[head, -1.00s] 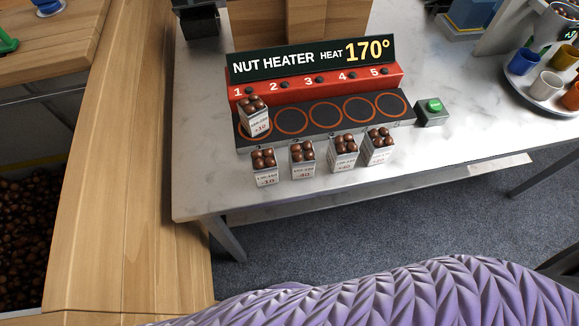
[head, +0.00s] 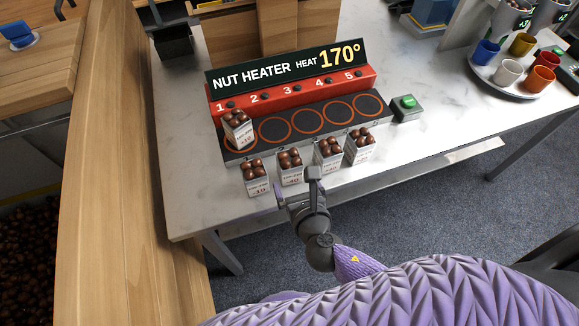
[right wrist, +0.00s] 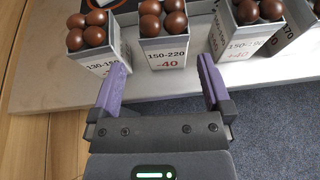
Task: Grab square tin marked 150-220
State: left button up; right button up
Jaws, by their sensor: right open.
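The square tin marked 150-220 (head: 291,175) is white with brown chestnuts on top. It stands upright, second from the left in the row in front of the nut heater. In the right wrist view the same tin (right wrist: 164,52) shows its label with "-40" below. My right gripper (head: 297,186) is open and empty at the table's front edge, just in front of this tin. In the right wrist view its purple fingers (right wrist: 162,82) are spread on either side of the tin's line, short of it. My left gripper is not in view.
A tin marked 130-150 (right wrist: 98,58) stands close on the left, and another tin (head: 328,162) close on the right. A further tin (head: 360,154) ends the row. The nut heater (head: 300,115) behind carries one tin (head: 238,135). A green button box (head: 408,108) is to the right.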

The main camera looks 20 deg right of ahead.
aim_at(293, 172)
jog(key=b+x, duration=0.1)
jog(key=x, duration=0.4)
jog(key=b+x, duration=0.1)
jog(key=x, duration=0.1)
jog(key=shift+w+d+f+b, duration=0.25)
jog(key=shift+d+f+b, duration=0.05)
jog(key=shift+w, duration=0.15)
jog(key=shift+r, duration=0.1)
jog(key=c, duration=1.2)
